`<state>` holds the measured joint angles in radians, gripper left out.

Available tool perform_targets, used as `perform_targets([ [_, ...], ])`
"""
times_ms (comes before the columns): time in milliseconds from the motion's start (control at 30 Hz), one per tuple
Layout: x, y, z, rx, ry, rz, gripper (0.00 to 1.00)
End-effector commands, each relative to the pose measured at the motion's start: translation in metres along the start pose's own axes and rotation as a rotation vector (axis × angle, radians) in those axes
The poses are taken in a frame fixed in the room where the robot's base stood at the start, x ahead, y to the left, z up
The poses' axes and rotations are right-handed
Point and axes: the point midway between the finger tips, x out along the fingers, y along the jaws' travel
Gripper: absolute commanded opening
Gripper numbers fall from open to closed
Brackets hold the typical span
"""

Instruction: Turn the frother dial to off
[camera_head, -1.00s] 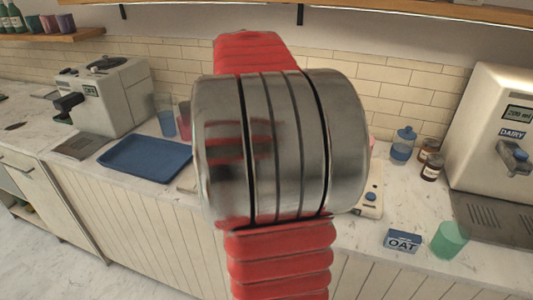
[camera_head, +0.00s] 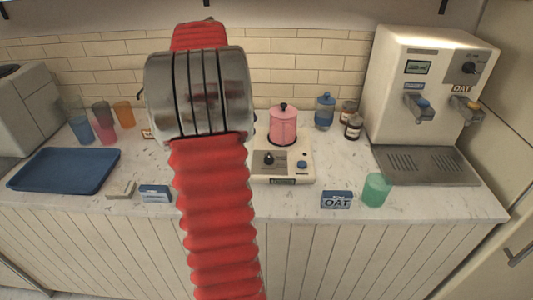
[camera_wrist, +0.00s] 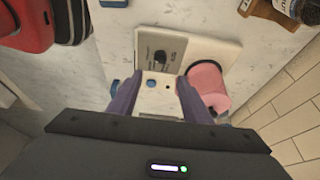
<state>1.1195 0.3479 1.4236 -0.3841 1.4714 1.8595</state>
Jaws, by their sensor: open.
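The frother has a cream base (camera_head: 302,176) with a pink jug (camera_head: 283,127) on it, and the wrist view shows its base (camera_wrist: 215,48) and jug (camera_wrist: 208,84) too. Its dark dial (camera_head: 269,158) is at the front left of the base, left of a blue button (camera_head: 302,164). The dial's setting is too small to read. In the wrist view my gripper (camera_wrist: 160,80) is open and empty over the base. The dial (camera_wrist: 160,57) lies just beyond the fingertips, with the blue button (camera_wrist: 152,84) between the fingers. The head view does not show my gripper.
An OAT card (camera_head: 336,200) and a green cup (camera_head: 376,190) stand right of the frother. Jars (camera_head: 353,127) and a blue-lidded canister (camera_head: 325,112) stand behind. A dispenser (camera_head: 425,85) is at right, a blue tray (camera_head: 65,170) at left. My red arm covers counter left of the frother.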

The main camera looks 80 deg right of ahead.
Motion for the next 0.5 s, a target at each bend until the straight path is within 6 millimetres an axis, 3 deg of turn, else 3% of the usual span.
perform_targets([
  [500, 0.068, 0.001, -0.001, -0.001, 0.001, 0.004, 0.45],
])
